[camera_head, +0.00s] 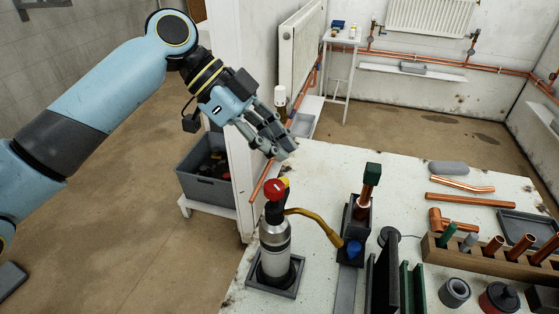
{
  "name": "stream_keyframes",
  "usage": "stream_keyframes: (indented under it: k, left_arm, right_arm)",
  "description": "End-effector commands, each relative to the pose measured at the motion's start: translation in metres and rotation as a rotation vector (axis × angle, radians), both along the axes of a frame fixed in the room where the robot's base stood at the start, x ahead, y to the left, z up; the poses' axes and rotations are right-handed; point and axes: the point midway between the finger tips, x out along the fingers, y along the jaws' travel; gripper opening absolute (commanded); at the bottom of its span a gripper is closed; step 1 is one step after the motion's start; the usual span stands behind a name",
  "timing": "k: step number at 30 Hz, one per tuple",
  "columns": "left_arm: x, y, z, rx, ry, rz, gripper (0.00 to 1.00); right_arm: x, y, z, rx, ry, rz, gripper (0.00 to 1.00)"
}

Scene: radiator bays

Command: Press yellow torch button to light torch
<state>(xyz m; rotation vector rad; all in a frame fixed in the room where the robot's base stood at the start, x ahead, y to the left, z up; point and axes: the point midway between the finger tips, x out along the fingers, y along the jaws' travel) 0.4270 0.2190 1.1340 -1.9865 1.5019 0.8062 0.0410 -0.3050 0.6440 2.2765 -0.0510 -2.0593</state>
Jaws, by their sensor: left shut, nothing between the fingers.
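The torch (275,243) stands upright in a dark square tray at the front left of the white bench. It is a grey-white cylinder with a red knob (274,189) on top. The yellow button (285,183) shows just behind and right of the red knob, which partly hides it. A curved brass tube (316,220) runs right from the torch head towards a stand. No flame shows at its end. My left gripper (289,152) is shut and empty, above and slightly behind the torch top, with its fingers angled down to the right. It looks apart from the button. My right gripper is not in view.
Right of the torch stands a dark clamp (356,213) with a copper pipe, a green block and a blue knob (353,249). A wooden rack (480,258) with pipe pieces is at the right.

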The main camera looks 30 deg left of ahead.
Motion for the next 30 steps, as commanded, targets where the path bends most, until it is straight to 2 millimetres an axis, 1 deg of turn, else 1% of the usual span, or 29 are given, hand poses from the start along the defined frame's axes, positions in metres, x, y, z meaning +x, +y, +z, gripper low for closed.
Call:
stream_keyframes:
  k: [1,2,3,6,9,14,23,30]
  left_arm:
    - [0.001,-0.009,-0.004,-0.007,0.003,0.0,0.0]
    - [0.002,-0.009,-0.01,-0.004,0.006,-0.001,0.0]
    - [0.002,-0.007,-0.017,-0.001,0.006,0.001,0.0]
    - [0.002,-0.006,-0.031,0.0,0.005,0.001,0.0]
    - [0.003,-0.005,-0.04,0.0,0.004,-0.001,0.0]
    - [0.003,-0.005,-0.047,0.001,0.001,-0.001,0.0]
    - [0.003,-0.005,-0.048,0.001,0.0,-0.001,0.0]
    - [0.003,-0.004,-0.069,0.001,0.002,-0.001,0.0]
  right_arm:
    - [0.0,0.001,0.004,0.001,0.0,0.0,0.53]
    - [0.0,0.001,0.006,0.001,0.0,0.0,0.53]
    - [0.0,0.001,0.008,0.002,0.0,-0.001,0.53]
    - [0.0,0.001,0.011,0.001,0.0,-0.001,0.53]
    - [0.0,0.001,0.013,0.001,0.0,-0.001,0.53]
    - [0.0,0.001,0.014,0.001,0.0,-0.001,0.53]
    - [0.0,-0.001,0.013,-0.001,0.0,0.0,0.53]
    - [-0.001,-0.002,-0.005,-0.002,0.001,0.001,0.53]
